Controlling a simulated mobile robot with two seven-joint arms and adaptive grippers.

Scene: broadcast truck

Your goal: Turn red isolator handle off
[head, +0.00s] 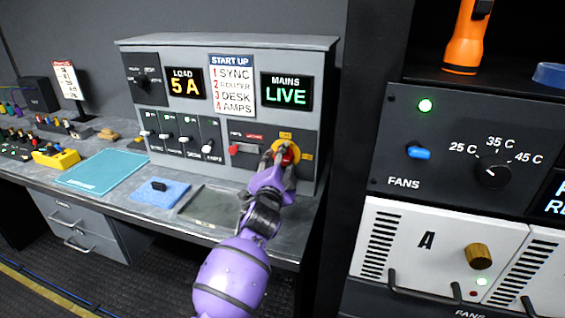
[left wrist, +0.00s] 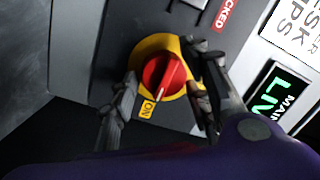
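The red isolator handle (left wrist: 163,75) sits on a round yellow plate (left wrist: 150,48) on the grey panel. In the left wrist view its raised grip lines up with the yellow ON label (left wrist: 147,109). In the head view the handle (head: 291,152) is partly hidden by my gripper. My left gripper (left wrist: 166,101) is open, with one finger on each side of the handle. Gaps show between the fingers and the red grip; I cannot tell whether either finger touches it. In the head view my left gripper (head: 284,163) is at the handle. My right gripper is not in view.
The MAINS display (head: 286,91) reads LIVE and the LOAD display (head: 185,83) reads 5 A. A red switch (head: 235,149) is just left of the handle. Several switches line the panel. A dark rack (head: 450,120) stands at the right. The desk holds a blue mat (head: 160,194).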

